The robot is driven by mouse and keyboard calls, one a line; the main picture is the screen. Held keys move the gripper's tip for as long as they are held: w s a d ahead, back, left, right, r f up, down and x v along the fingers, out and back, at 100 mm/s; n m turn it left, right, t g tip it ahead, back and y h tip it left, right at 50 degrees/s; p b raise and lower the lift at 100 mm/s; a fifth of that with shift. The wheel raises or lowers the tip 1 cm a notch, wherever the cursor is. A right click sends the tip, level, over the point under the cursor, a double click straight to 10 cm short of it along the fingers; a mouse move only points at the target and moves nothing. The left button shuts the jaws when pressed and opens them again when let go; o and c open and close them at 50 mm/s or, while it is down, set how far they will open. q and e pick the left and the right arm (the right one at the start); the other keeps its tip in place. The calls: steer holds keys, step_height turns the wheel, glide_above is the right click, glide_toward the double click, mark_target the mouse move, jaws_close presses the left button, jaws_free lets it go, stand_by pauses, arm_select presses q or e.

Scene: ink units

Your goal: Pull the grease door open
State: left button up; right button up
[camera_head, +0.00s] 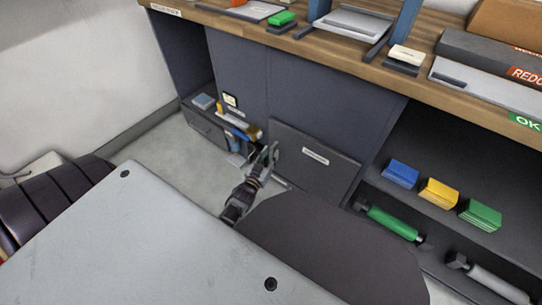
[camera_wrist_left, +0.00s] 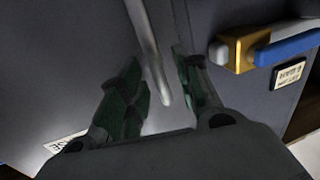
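The door that I take for the grease door (camera_head: 330,172) is a dark grey panel low on the bench front, with a small white label whose words I cannot read. It also shows in the left wrist view (camera_wrist_left: 60,70). I cannot tell whether it stands slightly ajar. A pale metal bar handle (camera_wrist_left: 148,45) runs down between the fingers of my left gripper (camera_wrist_left: 158,88). The fingers are apart on either side of the bar, the right one closer; no firm grip shows. In the head view my left gripper (camera_head: 268,158) is at the door's left edge. My right gripper is out of view.
Blue, yellow and green boxes (camera_head: 438,193) sit on the open shelf at right, above a green roller (camera_head: 392,222). The wooden bench top (camera_head: 300,45) overhangs. Pale floor (camera_head: 185,150) is clear at left.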

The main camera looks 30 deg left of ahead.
arm_select(q)
steer(key=shift+w, duration=0.65)
jaws_close()
